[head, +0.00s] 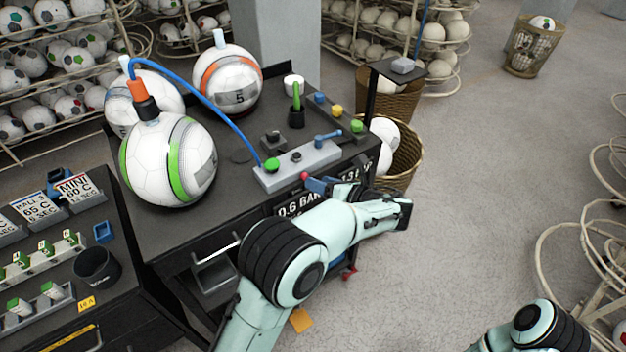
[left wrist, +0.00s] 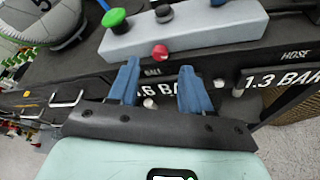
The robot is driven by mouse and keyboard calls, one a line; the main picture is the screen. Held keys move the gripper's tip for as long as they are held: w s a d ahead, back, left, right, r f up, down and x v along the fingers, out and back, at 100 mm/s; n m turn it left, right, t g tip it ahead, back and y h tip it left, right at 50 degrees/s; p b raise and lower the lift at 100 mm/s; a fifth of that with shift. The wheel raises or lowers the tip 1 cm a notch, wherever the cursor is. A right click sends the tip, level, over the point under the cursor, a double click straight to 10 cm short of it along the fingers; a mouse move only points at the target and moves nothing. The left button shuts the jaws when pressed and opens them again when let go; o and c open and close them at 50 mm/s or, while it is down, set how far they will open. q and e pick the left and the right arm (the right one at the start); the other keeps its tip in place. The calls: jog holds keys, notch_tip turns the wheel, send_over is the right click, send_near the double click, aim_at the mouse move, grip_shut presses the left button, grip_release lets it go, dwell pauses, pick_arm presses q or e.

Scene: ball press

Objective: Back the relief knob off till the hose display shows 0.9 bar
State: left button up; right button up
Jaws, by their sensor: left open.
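A red knob (head: 304,177) sits on the front face of the grey valve block (head: 272,180) on the dark bench. In the left wrist view the red knob (left wrist: 160,52) lies just beyond and between the two blue fingertips. My left gripper (head: 318,185) is open and empty at the bench's front edge, its fingers (left wrist: 160,68) spread either side of the knob; contact cannot be told. The hose display (left wrist: 282,80) reads 1.3 BAR. The ball display (head: 296,206) reads 0.6 BAR and is partly covered by a finger in the wrist view. My right gripper is out of view.
A blue hose (head: 205,100) runs from the block to a ball with green bands (head: 150,170). A green button (head: 271,165) and a blue lever (head: 328,136) stand on the block. An orange-banded ball (head: 228,82) sits behind. Open floor (head: 470,200) lies right.

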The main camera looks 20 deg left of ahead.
pick_arm(q)
jog(key=x, duration=0.3)
jog(key=shift+w+a+f, duration=0.1)
jog(key=shift+w+a, duration=0.1)
jog(key=shift+a, duration=0.1)
grip_shut()
jog(key=shift+n, duration=0.3)
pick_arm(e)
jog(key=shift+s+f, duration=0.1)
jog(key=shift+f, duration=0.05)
pick_arm(q)
jog(key=shift+s+a+n+t+h+b, duration=0.15)
jog(key=shift+n+t+h+b, duration=0.45)
jog(key=shift+n+b, duration=0.55)
jog(key=shift+s+a+n+t+h+b, duration=0.15)
jog(key=shift+n+t+h+b, duration=0.35)
jog(key=shift+n+t+b, duration=0.6)
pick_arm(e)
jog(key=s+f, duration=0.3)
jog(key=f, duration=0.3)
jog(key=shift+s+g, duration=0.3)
